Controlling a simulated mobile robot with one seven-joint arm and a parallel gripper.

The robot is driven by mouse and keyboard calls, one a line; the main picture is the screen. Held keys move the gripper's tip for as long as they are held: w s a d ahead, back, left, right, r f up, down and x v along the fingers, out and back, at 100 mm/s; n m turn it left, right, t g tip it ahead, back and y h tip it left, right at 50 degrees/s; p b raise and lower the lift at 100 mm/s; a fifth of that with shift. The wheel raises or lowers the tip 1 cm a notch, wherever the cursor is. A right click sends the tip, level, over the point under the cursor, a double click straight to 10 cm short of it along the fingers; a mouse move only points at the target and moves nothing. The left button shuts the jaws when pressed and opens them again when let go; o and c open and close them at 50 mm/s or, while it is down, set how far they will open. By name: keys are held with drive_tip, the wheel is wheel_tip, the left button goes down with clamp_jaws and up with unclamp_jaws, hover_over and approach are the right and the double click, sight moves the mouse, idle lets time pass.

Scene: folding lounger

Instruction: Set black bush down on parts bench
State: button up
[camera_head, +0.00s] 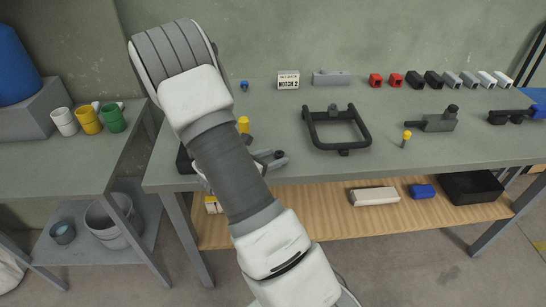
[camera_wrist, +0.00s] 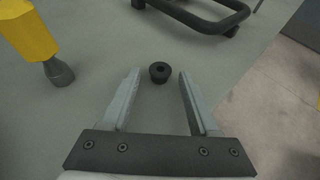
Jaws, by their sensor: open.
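The black bush (camera_wrist: 160,72) is a small dark ring standing on the grey-green parts bench (camera_wrist: 95,60). In the wrist view it lies between the tips of my gripper (camera_wrist: 159,78), with a gap on each side. My gripper is open and does not appear to touch it. In the head view the bush (camera_head: 279,154) shows near the front edge of the parts bench (camera_head: 380,160), just right of my gripper (camera_head: 269,160). My arm hides part of the bench there.
A black frame (camera_head: 337,128) lies right of the bush. Red, black, grey and white blocks (camera_head: 433,78) line the back. A side table (camera_head: 60,165) with cups stands left. Bare bench lies in front of the frame.

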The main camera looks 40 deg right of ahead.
drive_tip(key=p+v, duration=0.1)
drive_tip(key=v, duration=1.6)
drive_tip(key=shift+s+a+p, duration=0.15)
drive_tip(key=shift+a+p, duration=0.05)
drive_tip(key=shift+p, duration=0.15)
drive_tip(key=shift+r, duration=0.15)
drive_tip(key=s+r+m+g+y+p, duration=0.25)
drive_tip(key=s+r+m+y, duration=0.35)
drive_tip(key=s+r+m, duration=0.5)
drive_tip(key=s+a+r+m+t+y, duration=0.2)
drive_tip(key=a+r+m+y, duration=0.1)
drive_tip(key=a+r+m, duration=0.1)
drive_tip(key=s+a+r+m+t+y+p, duration=0.1)
drive_tip(key=s+a+r+m+t+y, duration=0.1)
drive_tip(key=r, duration=0.5)
drive_tip(key=a+m+t+y, duration=0.1)
drive_tip(key=a+m+y, duration=0.1)
drive_tip(key=a+m, duration=0.1)
drive_tip(key=shift+s+r+m, duration=0.25)
drive_tip(key=shift+s+m, duration=0.05)
drive_tip(key=shift+s, duration=0.1)
